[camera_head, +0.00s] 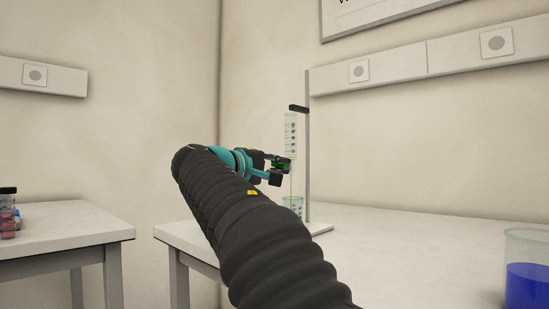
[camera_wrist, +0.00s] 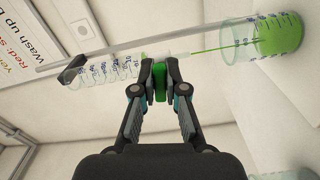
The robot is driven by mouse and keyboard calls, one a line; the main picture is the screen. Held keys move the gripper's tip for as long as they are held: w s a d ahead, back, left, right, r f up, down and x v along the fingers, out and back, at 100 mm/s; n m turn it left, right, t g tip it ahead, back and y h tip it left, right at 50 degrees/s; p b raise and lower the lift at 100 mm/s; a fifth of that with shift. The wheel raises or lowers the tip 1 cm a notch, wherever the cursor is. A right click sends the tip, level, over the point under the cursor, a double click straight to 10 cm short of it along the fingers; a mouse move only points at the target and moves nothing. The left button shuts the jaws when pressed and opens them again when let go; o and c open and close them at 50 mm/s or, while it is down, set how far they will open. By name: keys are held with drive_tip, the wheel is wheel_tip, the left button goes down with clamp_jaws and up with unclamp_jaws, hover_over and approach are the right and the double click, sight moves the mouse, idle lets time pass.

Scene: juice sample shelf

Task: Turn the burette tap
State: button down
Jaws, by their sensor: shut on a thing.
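The burette (camera_head: 290,135) is a clear graduated tube held by a dark clamp on a grey stand rod (camera_head: 307,150). Its green tap (camera_wrist: 160,82) is between my fingertips in the wrist view. My gripper (camera_wrist: 161,75) is shut on the tap; in the head view my gripper (camera_head: 279,171) is at the burette's lower end. A thin green line (camera_wrist: 208,48) runs from the burette's tip into a beaker (camera_head: 292,204). That beaker holds green liquid in the wrist view (camera_wrist: 280,38). The fingers hide part of the tap.
A beaker of blue liquid (camera_head: 527,285) stands at the right front of the white bench (camera_head: 400,245). A second table (camera_head: 70,232) at left bears small coloured items (camera_head: 9,222). The bench between the stand and the blue beaker is clear.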

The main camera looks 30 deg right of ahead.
drive_tip(key=shift+r+n+p, duration=0.3)
drive_tip(key=shift+n+p, duration=0.3)
drive_tip(key=shift+n, duration=0.3)
drive_tip(key=shift+f+n, duration=0.2)
drive_tip(key=shift+n, duration=0.1)
drive_tip(key=c, duration=1.2)
unclamp_jaws()
drive_tip(key=shift+a, duration=0.1)
drive_tip(key=v, duration=1.2)
